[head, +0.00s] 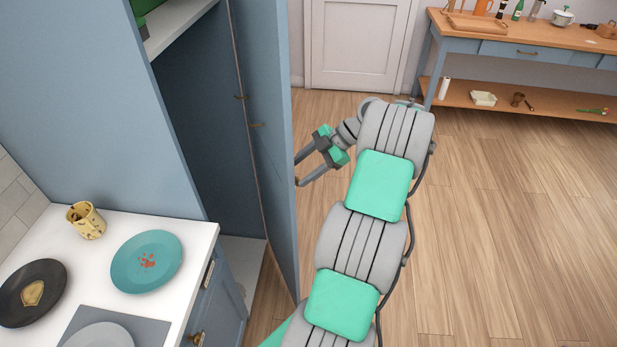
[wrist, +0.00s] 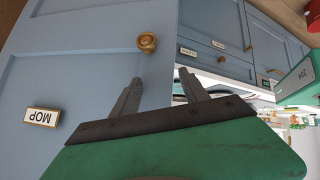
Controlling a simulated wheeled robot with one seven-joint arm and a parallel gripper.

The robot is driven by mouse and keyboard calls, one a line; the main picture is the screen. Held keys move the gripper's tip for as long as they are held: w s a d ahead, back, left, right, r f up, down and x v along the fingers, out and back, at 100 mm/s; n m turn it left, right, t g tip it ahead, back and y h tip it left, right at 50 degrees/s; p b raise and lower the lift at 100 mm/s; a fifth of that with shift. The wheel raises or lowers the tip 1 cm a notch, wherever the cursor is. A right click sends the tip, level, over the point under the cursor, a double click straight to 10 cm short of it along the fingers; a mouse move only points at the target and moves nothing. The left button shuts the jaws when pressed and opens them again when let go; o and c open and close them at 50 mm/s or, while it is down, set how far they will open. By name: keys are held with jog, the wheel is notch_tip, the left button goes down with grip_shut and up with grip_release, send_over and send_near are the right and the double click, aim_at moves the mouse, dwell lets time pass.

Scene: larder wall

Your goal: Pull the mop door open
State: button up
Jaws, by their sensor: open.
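The mop door (head: 277,150) is a tall blue door standing open, seen nearly edge-on in the head view, with the cabinet's dark inside (head: 200,120) showing to its left. In the wrist view its panelled front (wrist: 85,75) carries a white MOP label (wrist: 42,117), upside down, and a round brass knob (wrist: 147,41). My gripper (head: 298,171) is on the right side of the door, its fingertips at the door's edge in the picture. In the wrist view my gripper (wrist: 160,76) has its fingers apart and empty, with the knob beyond the tips. The knob is hidden in the head view.
A white counter (head: 190,240) at lower left holds a teal plate (head: 147,261), a dark plate (head: 32,292) and a patterned cup (head: 86,220). A wooden-topped table (head: 560,45) stands at back right, near a white door (head: 357,40). The wooden floor (head: 480,220) to the right is clear.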

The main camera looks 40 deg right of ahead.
jog(key=s+a+r, duration=0.6)
jog(key=s, duration=0.3)
jog(key=shift+a+r, duration=0.35)
